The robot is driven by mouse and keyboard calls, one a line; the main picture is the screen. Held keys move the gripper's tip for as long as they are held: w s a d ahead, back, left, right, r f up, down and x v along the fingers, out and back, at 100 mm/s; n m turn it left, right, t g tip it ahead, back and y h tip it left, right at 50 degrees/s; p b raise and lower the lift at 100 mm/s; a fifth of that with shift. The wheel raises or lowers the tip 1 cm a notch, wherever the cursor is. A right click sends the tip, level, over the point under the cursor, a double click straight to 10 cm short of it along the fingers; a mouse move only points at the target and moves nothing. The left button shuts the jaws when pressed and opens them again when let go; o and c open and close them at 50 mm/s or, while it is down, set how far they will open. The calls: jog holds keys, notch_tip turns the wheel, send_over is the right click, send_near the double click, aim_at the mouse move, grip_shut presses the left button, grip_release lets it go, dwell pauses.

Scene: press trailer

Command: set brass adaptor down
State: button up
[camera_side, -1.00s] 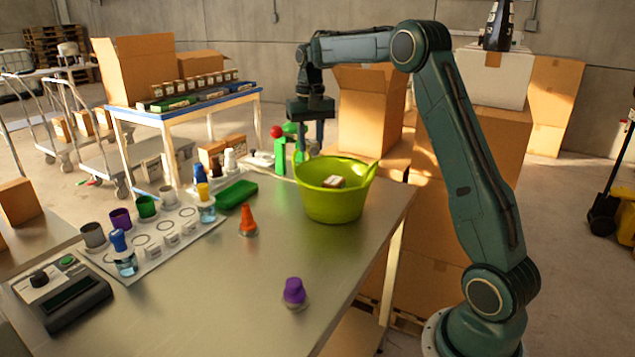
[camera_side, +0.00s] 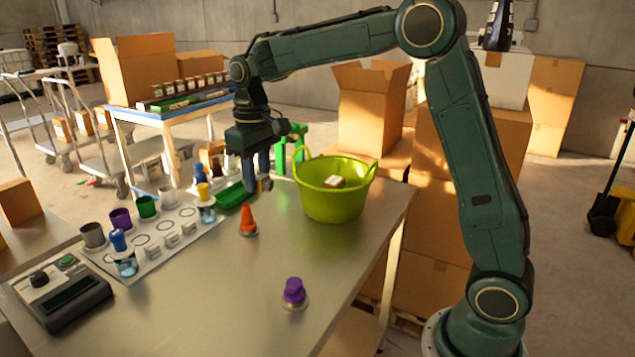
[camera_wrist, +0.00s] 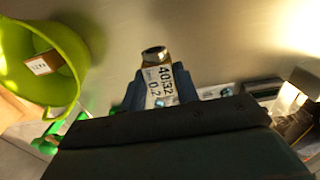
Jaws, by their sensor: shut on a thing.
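My gripper (camera_side: 257,178) is over the far part of the steel table (camera_side: 345,250), beside the green tray (camera_side: 230,196). In the wrist view the fingers are shut on the brass adaptor (camera_wrist: 153,55), a brass-rimmed piece with a white label reading roughly "40:32 0.2". In the side view only a small part of the adaptor (camera_side: 267,184) shows at the fingertips. It appears to be held low, but I cannot tell whether it touches the table.
A lime green tub (camera_side: 333,205) with a small box in it stands to the right of the gripper. An orange cone (camera_side: 248,221) and a purple-capped piece (camera_side: 293,293) stand nearer the front. The front right tabletop is largely clear.

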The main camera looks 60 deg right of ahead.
aim_at(266, 265)
jog(key=shift+f, duration=0.1)
notch_tip(266, 265, down, 20)
jog(key=shift+r, duration=0.1)
dwell(0.9)
jog(key=o, duration=1)
notch_tip(266, 265, up, 12)
jog(key=shift+r, duration=0.1)
dwell(0.3)
dwell(0.5)
